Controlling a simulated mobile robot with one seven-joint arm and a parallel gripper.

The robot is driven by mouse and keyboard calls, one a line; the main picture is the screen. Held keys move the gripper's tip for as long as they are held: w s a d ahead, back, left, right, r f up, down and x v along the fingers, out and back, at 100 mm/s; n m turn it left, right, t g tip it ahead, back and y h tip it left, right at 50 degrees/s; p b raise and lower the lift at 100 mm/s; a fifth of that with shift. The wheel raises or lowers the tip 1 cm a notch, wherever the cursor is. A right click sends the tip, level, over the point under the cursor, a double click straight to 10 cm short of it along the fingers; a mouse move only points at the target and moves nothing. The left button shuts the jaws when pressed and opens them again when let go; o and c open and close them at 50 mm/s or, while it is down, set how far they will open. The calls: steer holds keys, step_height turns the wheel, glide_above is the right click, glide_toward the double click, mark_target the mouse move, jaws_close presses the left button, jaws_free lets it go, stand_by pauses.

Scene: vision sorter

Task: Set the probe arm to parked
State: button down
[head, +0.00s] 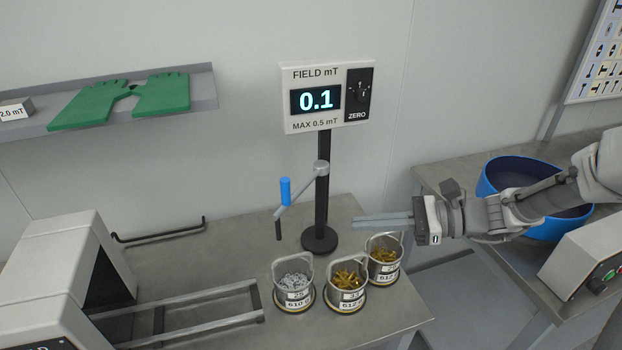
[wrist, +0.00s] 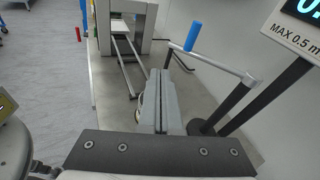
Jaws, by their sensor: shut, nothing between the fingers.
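The probe arm (head: 299,193) is a grey bar reaching out to the left from a collar on a black post (head: 323,205). It carries an upright blue handle (head: 285,191) and a dark tip pointing down at its outer end. In the wrist view the blue handle (wrist: 193,36) and bar (wrist: 217,63) are above and right of my fingers. My gripper (head: 357,221) is shut and empty, to the right of the post and pointing left. It also shows in the wrist view (wrist: 160,75). The fingers are apart from the blue handle.
A field meter (head: 300,125) reading 0.1 tops the post. Three metal buckets (head: 293,297) of small parts stand on the table (head: 205,265) below my gripper. A grey machine with rails (head: 200,303) is at left. A blue bowl (head: 490,178) is behind my arm.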

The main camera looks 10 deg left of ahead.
mark_target(300, 191)
steer(key=w+d+r+m+t+y, duration=0.1)
steer(key=w+d+m+t+y, duration=0.1)
steer(key=w+m+t, duration=0.1)
steer(key=w+a, duration=0.2)
steer(key=a, duration=1.2)
steer(key=shift+w+r+b, duration=0.2)
steer(key=shift+w+b, duration=0.1)
steer(key=shift+b, duration=0.15)
steer(key=shift+a, duration=0.1)
